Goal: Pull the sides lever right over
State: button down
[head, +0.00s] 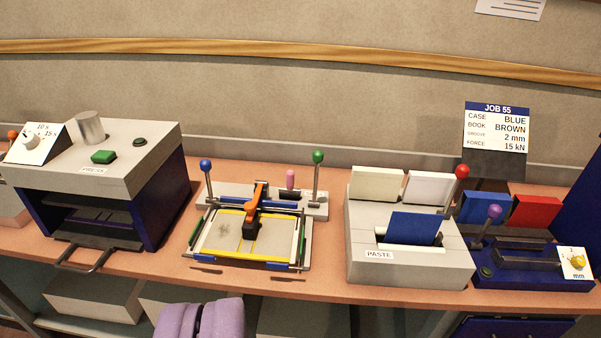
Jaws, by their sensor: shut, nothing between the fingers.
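The case-turning device (208,258) sits mid-bench, with a pale board in a yellow-edged frame. A lever with a green ball knob (318,157) stands upright at its back right. A lever with a blue ball knob (205,165) stands at its back left. Green bars lie along the board's left and right sides, blue bars along its front and back. No label shows which is the sides lever. My gripper (200,312), lilac, is shut and empty at the bottom edge, in front of the bench and apart from both levers. Its lower part is cut off.
A pink peg (290,180) and an orange-black arm (255,210) stand between the levers. A press (100,160) stands left. The paste unit (410,265) with a red-knobbed lever (462,172) and a purple-knobbed lever (494,212) stand right. A job card (496,130) stands behind.

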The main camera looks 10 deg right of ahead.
aim_at(317, 155)
jog(key=i+l, duration=0.2)
jog(key=i, duration=0.3)
jog(key=i+l, duration=0.25)
jog(key=i, duration=0.2)
jog(key=i+l+z, duration=0.1)
jog(key=i, duration=0.4)
jog(key=i+l, duration=0.3)
jog(key=i, duration=0.2)
